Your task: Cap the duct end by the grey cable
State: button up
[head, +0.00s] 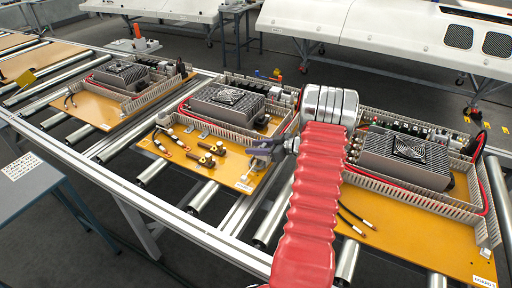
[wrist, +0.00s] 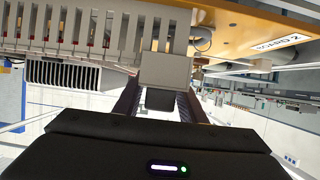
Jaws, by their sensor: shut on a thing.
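My gripper (wrist: 158,105) is shut on a light grey end cap (wrist: 166,68), held between its two dark fingers in the wrist view. The cap is right by the end of a slotted grey wiring duct (wrist: 95,28); I cannot tell whether it is seated on it. A grey cable (wrist: 203,40) curves just right of the cap. In the head view my gripper (head: 260,154) is at the front right of the middle board (head: 222,170), by the near end of its front duct (head: 222,143). The cap is hard to make out there.
The middle board carries a finned unit (head: 227,103), loose cable ends (head: 177,145) and dark connectors (head: 206,160). A similar board (head: 380,240) is to the right and another (head: 100,108) to the left. They lie on a roller conveyor (head: 205,193). My red-sleeved arm hides part between boards.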

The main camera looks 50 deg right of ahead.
jog(key=shift+f, duration=0.75)
jog(key=o, duration=1.1)
jog(key=shift+s, duration=0.1)
jog(key=v, duration=1.3)
jog(key=shift+s+d+r, duration=0.1)
jog(key=shift+s, duration=0.15)
